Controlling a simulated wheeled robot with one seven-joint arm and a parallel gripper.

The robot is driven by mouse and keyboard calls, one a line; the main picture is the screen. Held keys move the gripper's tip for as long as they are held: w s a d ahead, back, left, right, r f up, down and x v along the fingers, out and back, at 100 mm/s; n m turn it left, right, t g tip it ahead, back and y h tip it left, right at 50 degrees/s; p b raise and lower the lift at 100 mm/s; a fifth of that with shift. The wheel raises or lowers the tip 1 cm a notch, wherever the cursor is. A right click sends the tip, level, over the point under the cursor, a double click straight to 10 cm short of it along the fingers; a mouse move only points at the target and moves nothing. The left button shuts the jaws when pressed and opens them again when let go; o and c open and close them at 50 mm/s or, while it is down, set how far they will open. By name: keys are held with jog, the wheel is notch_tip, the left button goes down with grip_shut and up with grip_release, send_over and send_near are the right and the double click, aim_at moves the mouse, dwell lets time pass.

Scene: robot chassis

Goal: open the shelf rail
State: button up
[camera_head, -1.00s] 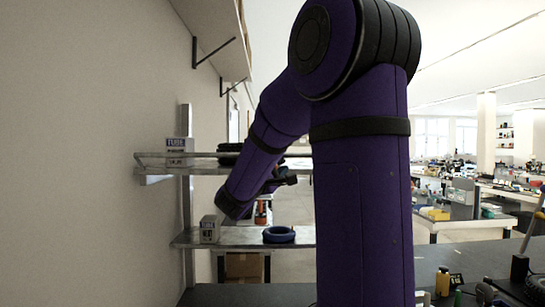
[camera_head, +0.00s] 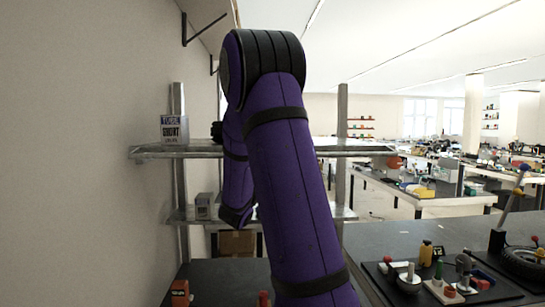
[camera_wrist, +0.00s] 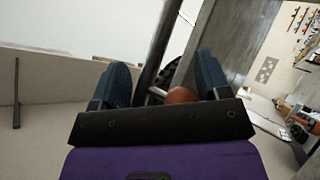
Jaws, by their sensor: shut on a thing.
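The shelf unit stands against the left wall, with an upper shelf (camera_head: 205,150) and a lower shelf (camera_head: 340,215). A thin rail (camera_head: 362,148) runs along the upper shelf's edge. In the wrist view, a dark bar (camera_wrist: 160,45) runs between my gripper's (camera_wrist: 165,75) blue fingers, beside the grey shelf plate (camera_wrist: 232,45). A red-brown round knob (camera_wrist: 182,95) sits between the fingers near the palm, and my gripper is shut on it. In the head view my purple arm hides my gripper and the middle of the rail.
A tube box (camera_head: 174,130) stands on the upper shelf and a small grey box (camera_head: 203,207) on the lower one. A dark bench (camera_head: 410,245) with a tool board lies at the right front. A carton (camera_head: 237,243) sits below the shelves.

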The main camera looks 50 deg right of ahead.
jog(key=shift+w+f+m+g, duration=0.35)
jog(key=shift+f+m+g, duration=0.25)
jog(key=shift+m, duration=0.4)
jog(key=shift+g, duration=0.4)
jog(key=o, duration=0.7)
jog(key=shift+o, duration=1.1)
jog(key=shift+w+d+f, duration=0.1)
jog(key=shift+d, duration=0.1)
jog(key=shift+c, duration=0.2)
jog(key=shift+a, duration=0.1)
jog(key=shift+m, duration=0.3)
jog(key=shift+v, duration=5.25)
jog(key=shift+c, duration=1.2)
